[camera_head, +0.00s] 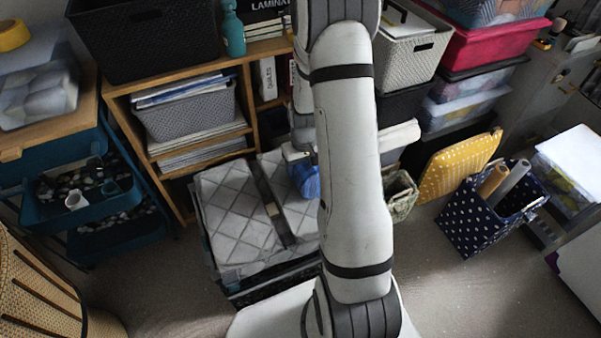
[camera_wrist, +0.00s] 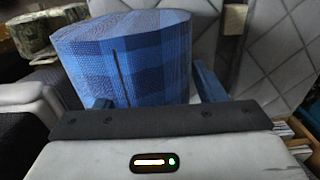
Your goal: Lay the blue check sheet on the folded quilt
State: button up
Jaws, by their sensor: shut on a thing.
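The blue check sheet (camera_wrist: 130,55) is a folded, rounded bundle that fills the upper left of the wrist view. My gripper (camera_wrist: 152,98) is shut on its near side. In the head view, the sheet (camera_head: 306,181) shows as a small blue patch beside my arm, below my gripper (camera_head: 298,153). My arm hides the quilt's right edge.
A wooden shelf (camera_head: 245,80) with baskets stands behind the quilt. A teal cart (camera_head: 90,215) is at left. A dotted navy bin (camera_head: 480,222) with rolls and a yellow board (camera_head: 455,165) are at right. Bare floor (camera_head: 450,290) lies in front.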

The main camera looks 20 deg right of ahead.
jog(key=shift+f, duration=0.7)
jog(key=shift+f, duration=0.15)
jog(key=o, duration=1.1)
